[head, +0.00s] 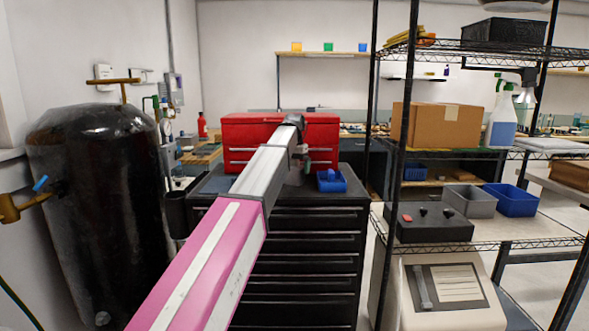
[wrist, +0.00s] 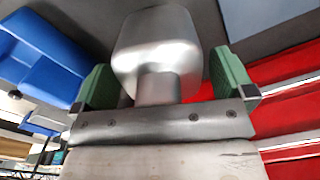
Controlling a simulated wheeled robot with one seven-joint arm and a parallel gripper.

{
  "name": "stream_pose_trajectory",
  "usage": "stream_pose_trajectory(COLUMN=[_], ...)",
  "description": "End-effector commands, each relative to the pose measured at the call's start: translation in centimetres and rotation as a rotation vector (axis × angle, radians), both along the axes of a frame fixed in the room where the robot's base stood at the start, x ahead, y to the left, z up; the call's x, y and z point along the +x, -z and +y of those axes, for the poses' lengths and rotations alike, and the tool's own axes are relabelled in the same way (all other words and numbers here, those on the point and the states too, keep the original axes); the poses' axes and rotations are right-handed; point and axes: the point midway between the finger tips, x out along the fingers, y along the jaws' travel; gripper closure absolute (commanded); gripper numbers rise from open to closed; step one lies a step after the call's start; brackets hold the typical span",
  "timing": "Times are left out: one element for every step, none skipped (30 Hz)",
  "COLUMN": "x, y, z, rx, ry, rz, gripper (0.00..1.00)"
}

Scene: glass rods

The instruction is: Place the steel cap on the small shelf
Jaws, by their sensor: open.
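The steel cap (wrist: 155,45) appears in the wrist view as a shiny silver piece with a wide rounded head and a narrower neck. It lies between the two green fingers of my gripper (wrist: 165,80), with a visible gap on each side. In the head view my gripper (head: 300,172) is over the top of the black drawer cabinet (head: 300,220), in front of the red tool chest (head: 245,130); the cap cannot be made out clearly there. A shelf (head: 345,54) is on the back wall; I cannot tell whether it is the small shelf.
A blue bin (head: 331,181) sits on the cabinet just right of my gripper and shows in the wrist view (wrist: 40,55). A wire rack (head: 487,240) with boxes and bins stands at right. A black tank (head: 95,200) stands at left.

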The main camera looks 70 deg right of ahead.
Motion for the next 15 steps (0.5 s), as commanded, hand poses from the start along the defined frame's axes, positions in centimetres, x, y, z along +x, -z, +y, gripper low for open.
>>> stream_pose_trajectory(x=[0.0, 0.0, 0.0, 0.0, 0.0, 0.0, 0.0, 0.0, 0.0, 0.0, 0.0, 0.0, 0.0, 0.0, 0.0], y=[-0.3, -0.5, -0.9, -1.3, -1.7, -2.2, -2.6, -3.1, -3.7, -4.3, -4.8, -5.4, -5.9, -6.3, -6.7], z=[-0.1, -0.1, -0.1, -0.1, -0.1, -0.1, -0.1, -0.1, -0.2, -0.2, -0.1, -0.1, -0.1, -0.1, -0.1], rx=[-0.001, -0.001, -0.001, -0.002, -0.002, -0.001, -0.001, -0.001, -0.002, -0.002, -0.002, -0.001, -0.001, -0.001, -0.002], ry=[0.0, 0.0, 0.0, 0.0, 0.0, 0.0, 0.0, 0.0, 0.0, 0.0, 0.0, 0.0, 0.0, 0.0, 0.0], rz=[0.0, 0.0, 0.0, 0.0, 0.0, 0.0, 0.0, 0.0, 0.0, 0.0, 0.0, 0.0, 0.0, 0.0, 0.0], gripper=[0.0, 0.0, 0.0, 0.0, 0.0, 0.0, 0.0, 0.0, 0.0, 0.0, 0.0, 0.0, 0.0, 0.0, 0.0])
